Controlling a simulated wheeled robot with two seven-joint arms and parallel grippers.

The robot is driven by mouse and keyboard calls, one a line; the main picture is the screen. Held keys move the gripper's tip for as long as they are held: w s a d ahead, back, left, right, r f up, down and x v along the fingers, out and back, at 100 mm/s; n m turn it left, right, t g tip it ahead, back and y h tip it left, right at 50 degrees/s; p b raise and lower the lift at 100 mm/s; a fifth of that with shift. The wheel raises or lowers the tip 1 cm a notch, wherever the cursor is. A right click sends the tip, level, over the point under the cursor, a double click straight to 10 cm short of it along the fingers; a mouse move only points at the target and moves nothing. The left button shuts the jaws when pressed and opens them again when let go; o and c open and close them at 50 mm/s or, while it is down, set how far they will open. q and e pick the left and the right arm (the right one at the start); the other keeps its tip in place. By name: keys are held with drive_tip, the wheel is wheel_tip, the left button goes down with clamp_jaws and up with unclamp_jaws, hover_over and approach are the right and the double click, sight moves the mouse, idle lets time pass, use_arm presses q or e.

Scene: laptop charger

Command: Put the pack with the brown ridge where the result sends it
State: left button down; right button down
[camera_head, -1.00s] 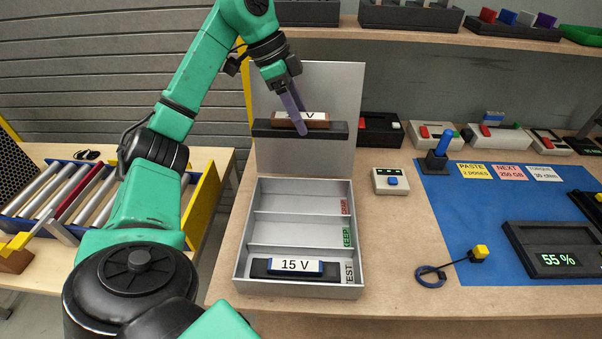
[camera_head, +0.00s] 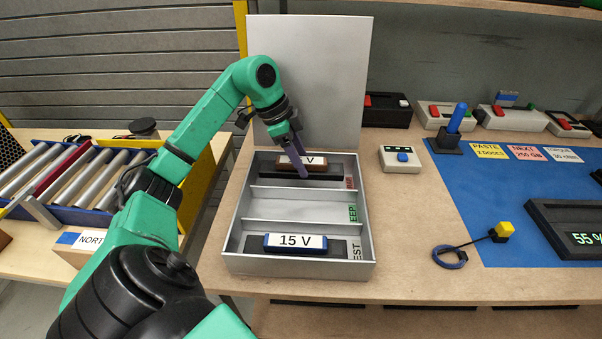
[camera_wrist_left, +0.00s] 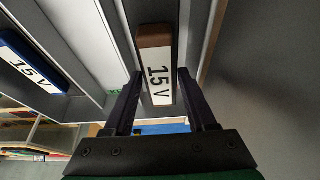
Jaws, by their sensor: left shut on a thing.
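The pack with the brown ridge (camera_head: 310,166), a dark flat pack labelled 15 V, is low in the back compartment of the grey three-part box (camera_head: 236,222), by the red label (camera_head: 350,176). Whether it touches the floor I cannot tell. My left gripper (camera_head: 298,166) is shut on it from above. In the left wrist view the pack (camera_wrist_left: 154,65) lies between the fingers (camera_wrist_left: 160,100). A blue-ridged 15 V pack (camera_head: 295,243) lies in the front compartment, marked TEST. The middle compartment, with a green KEEP label (camera_head: 352,213), is empty. My right gripper is out of view.
The box lid (camera_head: 310,85) stands upright behind it. Right of the box are a small device with a blue button (camera_head: 401,158), a blue mat (camera_head: 500,190), a cable with a yellow block (camera_head: 503,230) and a display (camera_head: 570,228) reading 55 %. A roller rack (camera_head: 70,180) is at left.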

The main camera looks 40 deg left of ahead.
use_arm(q)
wheel_tip(320, 180, down, 3)
drive_tip(key=shift+d+f, duration=0.1)
drive_tip(key=shift+f, duration=0.2)
drive_tip(key=shift+f+b, duration=0.1)
drive_tip(key=shift+b, duration=0.2)
drive_tip(key=c, duration=0.5)
unclamp_jaws()
drive_tip(key=shift+r, duration=0.25)
drive_tip(key=p+v, duration=0.1)
drive_tip(key=v, duration=1.1)
drive_tip(key=shift+f+p, duration=0.1)
drive_tip(key=shift+p, duration=0.2)
